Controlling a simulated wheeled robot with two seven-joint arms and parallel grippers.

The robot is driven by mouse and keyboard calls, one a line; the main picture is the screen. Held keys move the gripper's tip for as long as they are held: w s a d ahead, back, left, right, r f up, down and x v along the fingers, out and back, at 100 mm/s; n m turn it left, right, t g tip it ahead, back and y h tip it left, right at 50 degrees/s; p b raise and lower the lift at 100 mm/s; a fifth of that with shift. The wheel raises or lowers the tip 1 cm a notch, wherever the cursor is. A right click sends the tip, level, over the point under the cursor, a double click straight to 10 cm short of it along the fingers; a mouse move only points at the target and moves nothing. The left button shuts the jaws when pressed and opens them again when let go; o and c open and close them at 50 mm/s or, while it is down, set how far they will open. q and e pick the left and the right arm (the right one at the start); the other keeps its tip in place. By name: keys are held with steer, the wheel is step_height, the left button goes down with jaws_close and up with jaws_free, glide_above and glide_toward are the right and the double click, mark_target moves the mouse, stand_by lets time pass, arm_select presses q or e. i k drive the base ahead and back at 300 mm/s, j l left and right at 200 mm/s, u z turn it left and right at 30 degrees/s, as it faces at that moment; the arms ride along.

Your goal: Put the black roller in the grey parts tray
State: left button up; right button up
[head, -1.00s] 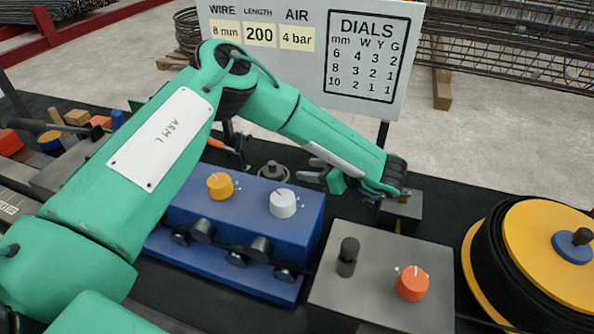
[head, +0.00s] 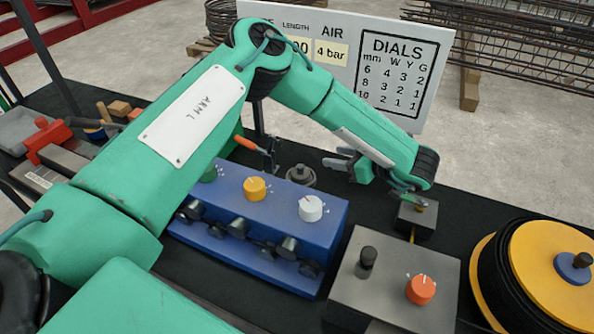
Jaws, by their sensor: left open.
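Several dark rollers (head: 265,250) sit along the front of the blue block; a short black cylinder (head: 367,258) stands upright on the grey box. I cannot tell which of these is the black roller. A grey, tray-like shape (head: 14,130) shows at the far left edge, partly cut off; I cannot tell whether it is the parts tray. My left gripper (head: 336,158) is open and empty, its fingers pointing left, above the table behind the blue block. It is apart from the rollers and the cylinder. My right gripper is not in view.
The blue block (head: 290,215) carries yellow and white dials. The grey box (head: 390,290) has an orange dial. A large yellow-and-black spool (head: 540,255) is at right. A grey round part (head: 300,177) sits behind the blue block. A sign board (head: 400,75) stands behind the arm.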

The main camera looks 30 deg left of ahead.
mark_target(21, 134)
steer(key=k+j, duration=0.25)
steer(key=k, duration=0.2)
steer(key=k+j, duration=0.2)
steer(key=k, duration=0.25)
steer(key=k+j, duration=0.25)
steer(key=k, duration=0.2)
